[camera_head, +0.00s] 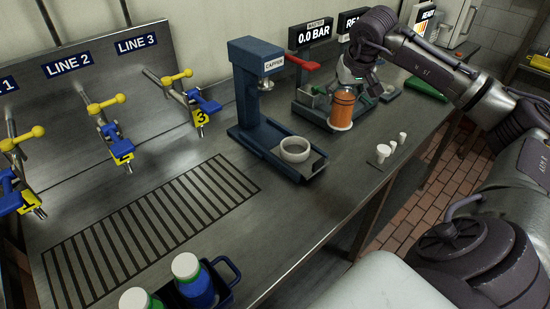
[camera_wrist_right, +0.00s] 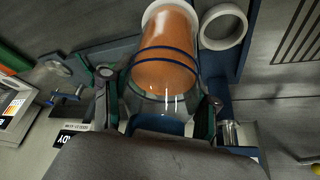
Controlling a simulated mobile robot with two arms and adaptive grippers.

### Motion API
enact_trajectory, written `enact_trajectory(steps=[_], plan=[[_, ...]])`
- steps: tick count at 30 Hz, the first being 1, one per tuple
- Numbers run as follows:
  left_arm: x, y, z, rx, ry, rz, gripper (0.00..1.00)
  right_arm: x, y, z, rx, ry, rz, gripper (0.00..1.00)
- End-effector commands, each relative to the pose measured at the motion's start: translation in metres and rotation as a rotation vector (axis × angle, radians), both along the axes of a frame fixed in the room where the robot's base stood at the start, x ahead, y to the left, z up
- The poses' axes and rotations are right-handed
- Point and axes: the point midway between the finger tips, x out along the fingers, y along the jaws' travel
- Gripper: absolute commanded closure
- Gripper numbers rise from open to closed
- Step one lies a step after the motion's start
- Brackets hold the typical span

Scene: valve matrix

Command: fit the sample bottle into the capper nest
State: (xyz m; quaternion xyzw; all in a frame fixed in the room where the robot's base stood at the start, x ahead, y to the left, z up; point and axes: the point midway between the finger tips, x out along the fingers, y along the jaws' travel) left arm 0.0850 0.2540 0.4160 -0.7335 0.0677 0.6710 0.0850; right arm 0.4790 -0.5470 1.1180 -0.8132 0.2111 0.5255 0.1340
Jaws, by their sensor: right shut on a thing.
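The sample bottle (camera_head: 343,107) is orange with dark bands and a white lower end. My right gripper (camera_head: 356,78) is shut on its upper part and holds it nearly upright. In the right wrist view the bottle (camera_wrist_right: 166,50) lies between the two fingers, its white end pointing away from my gripper. The capper (camera_head: 262,100) is a dark blue stand with a red lever. Its nest (camera_head: 295,149) is a white open ring on the base, empty. The bottle is apart from it, behind and to the right; the ring also shows in the wrist view (camera_wrist_right: 237,38). My left gripper is out of view.
A low dark fixture (camera_head: 305,111) stands just behind the bottle, below a 0.0 BAR display (camera_head: 310,34). A slotted grate (camera_head: 150,220) and a blue bottle carrier (camera_head: 228,283) are left of the capper.

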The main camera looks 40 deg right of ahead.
Motion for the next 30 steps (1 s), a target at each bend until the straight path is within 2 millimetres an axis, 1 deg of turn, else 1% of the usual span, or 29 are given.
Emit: enact_trajectory(steps=[1,2,5,7,12,16,19,23,27,30], plan=[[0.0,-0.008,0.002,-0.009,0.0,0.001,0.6,0.002,0.0,0.0,0.002,0.0,0.002,0.92],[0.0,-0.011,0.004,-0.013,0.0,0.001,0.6,0.004,0.002,-0.001,0.003,0.0,0.003,0.92],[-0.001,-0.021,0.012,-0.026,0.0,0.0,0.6,0.015,0.016,-0.009,0.008,-0.001,0.009,0.92],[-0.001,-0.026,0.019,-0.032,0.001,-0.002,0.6,0.026,0.028,-0.018,0.01,-0.001,0.009,0.92],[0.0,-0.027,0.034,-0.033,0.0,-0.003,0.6,0.051,0.058,-0.041,0.009,0.001,0.008,0.92],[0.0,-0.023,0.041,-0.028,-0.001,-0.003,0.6,0.067,0.075,-0.057,0.008,0.0,0.004,0.92],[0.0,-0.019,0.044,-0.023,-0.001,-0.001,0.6,0.074,0.082,-0.064,0.004,-0.001,0.003,0.92],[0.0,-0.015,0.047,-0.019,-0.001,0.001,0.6,0.076,0.085,-0.072,0.003,0.002,0.002,0.92],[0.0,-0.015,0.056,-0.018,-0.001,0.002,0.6,0.075,0.086,-0.093,0.004,0.005,0.003,0.92],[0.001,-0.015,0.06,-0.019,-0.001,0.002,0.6,0.076,0.085,-0.104,0.004,0.001,0.001,0.92]])
